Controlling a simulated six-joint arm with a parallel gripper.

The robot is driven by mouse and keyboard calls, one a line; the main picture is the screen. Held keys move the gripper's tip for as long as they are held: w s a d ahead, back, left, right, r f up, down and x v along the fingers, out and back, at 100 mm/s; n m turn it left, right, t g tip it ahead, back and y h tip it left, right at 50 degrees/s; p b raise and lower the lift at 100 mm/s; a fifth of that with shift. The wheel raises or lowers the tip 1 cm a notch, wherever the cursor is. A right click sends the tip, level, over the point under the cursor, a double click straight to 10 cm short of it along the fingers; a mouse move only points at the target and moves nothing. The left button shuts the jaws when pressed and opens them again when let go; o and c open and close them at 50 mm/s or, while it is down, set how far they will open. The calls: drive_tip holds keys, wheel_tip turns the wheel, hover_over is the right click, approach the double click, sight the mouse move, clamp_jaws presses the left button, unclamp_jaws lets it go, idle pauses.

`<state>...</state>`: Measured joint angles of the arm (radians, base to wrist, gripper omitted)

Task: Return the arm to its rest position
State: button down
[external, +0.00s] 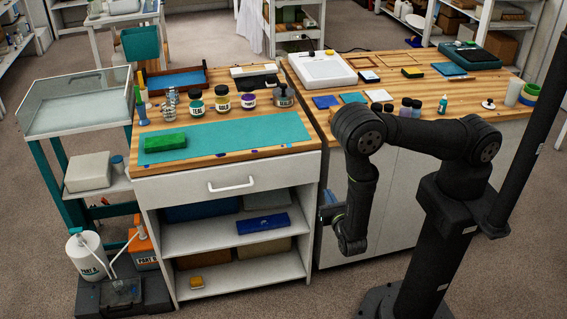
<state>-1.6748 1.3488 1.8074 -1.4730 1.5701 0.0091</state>
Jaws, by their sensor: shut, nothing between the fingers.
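My arm stands at the right, in front of the right-hand cabinet. Its upper links are raised and bent, and the forearm hangs down to the wrist. My gripper (329,212) is at the end of the wrist, small and partly hidden by the forearm. It is shut and holds nothing that I can see. It is beside the front of the white cabinets, below the level of the wooden tops and apart from the things on them.
A teal mat (225,136) with a green block (165,142) lies on the left wooden top, with several labelled jars behind. The right top holds a white device (322,69) and small bottles. An open-shelved cabinet (232,187) stands left of my gripper. Floor in front is clear.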

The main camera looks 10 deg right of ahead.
sight(315, 169)
drive_tip(key=w, duration=1.1)
drive_tip(key=shift+w, duration=0.15)
drive_tip(key=s, duration=1.3)
drive_tip(key=shift+s, duration=0.4)
drive_tip(key=shift+w, duration=0.1)
drive_tip(key=shift+w, duration=6.8)
